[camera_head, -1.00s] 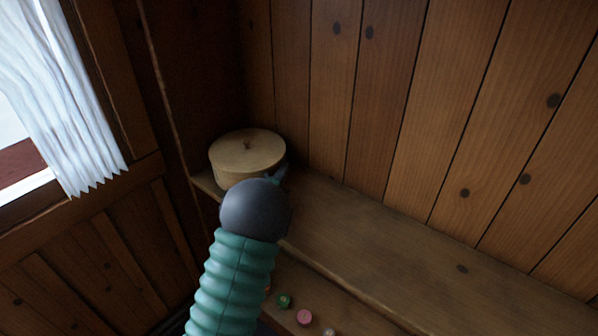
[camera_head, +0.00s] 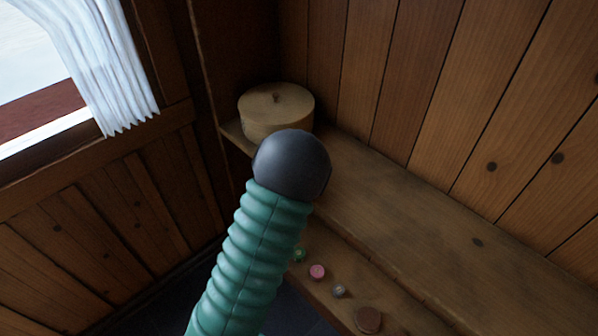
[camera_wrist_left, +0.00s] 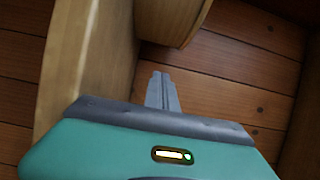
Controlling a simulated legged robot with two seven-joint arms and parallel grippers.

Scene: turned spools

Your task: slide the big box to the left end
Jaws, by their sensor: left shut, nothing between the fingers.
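The big box (camera_head: 276,107) is a round, pale wooden box with a flat lid and a small knob. It stands at the left end of the upper shelf (camera_head: 400,215), close to the corner. My left arm reaches up in front of it, and its dark rounded wrist covers the box's lower right part. The left gripper is hidden behind that wrist in the head view. In the left wrist view my left gripper (camera_wrist_left: 162,92) is shut and empty, just below a curved pale wooden side that looks like the box (camera_wrist_left: 172,18). I cannot tell whether they touch. My right gripper is out of view.
A lower ledge holds small turned pieces: green (camera_head: 299,254), pink (camera_head: 317,271), grey (camera_head: 339,290) and a larger brown one (camera_head: 368,319). The upper shelf is clear right of my arm. A plank wall (camera_head: 420,90) stands behind; a white curtain (camera_head: 105,70) hangs at left.

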